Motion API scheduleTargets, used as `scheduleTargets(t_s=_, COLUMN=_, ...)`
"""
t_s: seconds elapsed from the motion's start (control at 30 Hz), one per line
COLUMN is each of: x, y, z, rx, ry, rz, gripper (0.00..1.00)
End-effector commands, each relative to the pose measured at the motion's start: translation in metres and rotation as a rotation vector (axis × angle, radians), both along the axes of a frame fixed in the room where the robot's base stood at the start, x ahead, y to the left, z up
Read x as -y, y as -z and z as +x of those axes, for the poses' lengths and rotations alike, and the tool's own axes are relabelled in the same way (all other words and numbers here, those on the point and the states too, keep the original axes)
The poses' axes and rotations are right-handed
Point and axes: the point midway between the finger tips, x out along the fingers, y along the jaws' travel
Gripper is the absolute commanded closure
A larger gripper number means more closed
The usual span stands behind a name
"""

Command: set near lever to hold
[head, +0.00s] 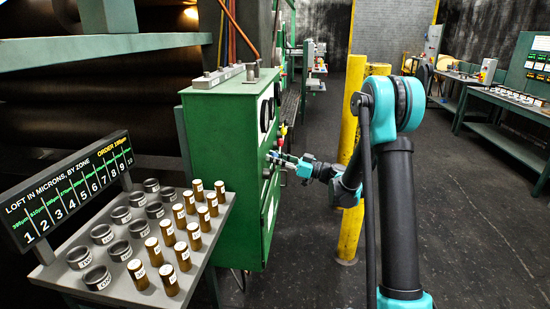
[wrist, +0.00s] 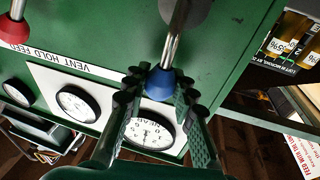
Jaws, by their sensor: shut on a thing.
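A lever with a blue knob (wrist: 160,84) on a metal rod stands out from the green cabinet in the wrist view. My gripper (wrist: 158,88) has its two black fingers around the blue knob and is shut on it. In the head view my gripper (head: 278,160) is at the right face of the green cabinet (head: 228,140), and the knob cannot be made out there. A second lever with a red knob (wrist: 13,32) stands apart at the left of the wrist view. A label strip (wrist: 60,62) reads VENT HOLD FEED. Which mark the held lever points to is unclear.
Round gauges (wrist: 77,104) line the cabinet panel close to my fingers. A grey table (head: 205,250) with labelled brown cylinders and dark rings stands in front of the cabinet. Yellow posts (head: 351,190) stand behind my arm. Floor (head: 470,220) is clear on the right.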

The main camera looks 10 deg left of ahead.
Motion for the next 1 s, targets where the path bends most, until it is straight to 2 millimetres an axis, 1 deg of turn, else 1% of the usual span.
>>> scheduleTargets(t_s=0.2, x=0.0004, y=0.0005, z=-0.0027, rx=0.031, ry=0.001, rz=-0.002, gripper=1.00)
scheduleTargets(t_s=0.57, x=0.0006, y=0.0006, z=-0.0028, rx=0.033, ry=0.000, rz=-0.003, gripper=1.00)
scheduleTargets(t_s=0.6, x=0.0006, y=0.0007, z=-0.0027, rx=0.033, ry=0.000, rz=-0.003, gripper=0.70)
scheduleTargets(t_s=0.73, x=0.0004, y=0.0005, z=-0.0027, rx=0.033, ry=0.000, rz=-0.003, gripper=0.54)
scheduleTargets(t_s=0.77, x=0.0003, y=0.0005, z=-0.0026, rx=0.033, ry=0.000, rz=-0.003, gripper=0.52)
scheduleTargets(t_s=1.0, x=0.0003, y=0.0003, z=-0.0025, rx=0.032, ry=0.000, rz=-0.001, gripper=0.52)
